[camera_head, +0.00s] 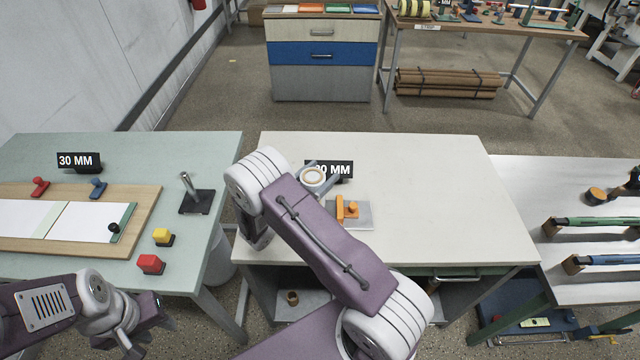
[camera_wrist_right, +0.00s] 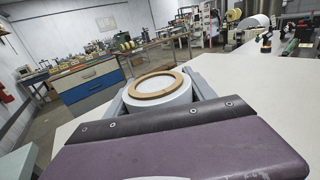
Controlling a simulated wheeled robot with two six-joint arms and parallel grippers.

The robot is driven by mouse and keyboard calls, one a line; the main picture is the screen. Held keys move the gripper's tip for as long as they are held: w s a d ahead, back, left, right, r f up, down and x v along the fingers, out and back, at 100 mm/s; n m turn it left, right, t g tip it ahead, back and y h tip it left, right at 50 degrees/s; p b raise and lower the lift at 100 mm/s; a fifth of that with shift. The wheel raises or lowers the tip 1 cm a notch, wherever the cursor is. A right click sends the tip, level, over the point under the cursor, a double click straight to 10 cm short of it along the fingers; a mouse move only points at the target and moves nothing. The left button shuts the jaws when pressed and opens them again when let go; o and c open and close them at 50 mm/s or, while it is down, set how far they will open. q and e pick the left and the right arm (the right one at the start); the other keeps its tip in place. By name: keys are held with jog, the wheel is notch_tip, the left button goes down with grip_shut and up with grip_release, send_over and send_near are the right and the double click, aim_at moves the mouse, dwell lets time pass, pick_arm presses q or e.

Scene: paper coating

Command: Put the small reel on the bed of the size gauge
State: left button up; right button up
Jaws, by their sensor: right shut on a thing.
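The small reel (camera_head: 313,175), white with a brown core ring, is held above the white table by my right gripper (camera_head: 318,180). In the right wrist view, the reel (camera_wrist_right: 160,98) sits between the two grey fingers of my right gripper (camera_wrist_right: 160,90), which is shut on it. The size gauge (camera_head: 365,214), a grey plate with orange jaws (camera_head: 348,209), lies on the white table just right of and nearer than the reel. My right arm partly covers the gauge. My left gripper (camera_head: 128,345) is low at the left; its fingers are not clear.
A black 30 MM sign (camera_head: 340,168) stands behind the reel, partly hidden. The green table (camera_head: 215,150) at left carries a board (camera_head: 150,195), a black stand (camera_head: 195,202) and coloured blocks. The white table's right half (camera_head: 450,190) is clear.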

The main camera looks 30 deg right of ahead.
notch_tip(320, 180, down, 4)
jog(key=shift+w+f, duration=0.1)
dwell(0.4)
jog(key=o, duration=1.2)
jog(key=shift+f, duration=0.15)
jog(key=shift+c, duration=0.2)
jog(key=o, duration=0.4)
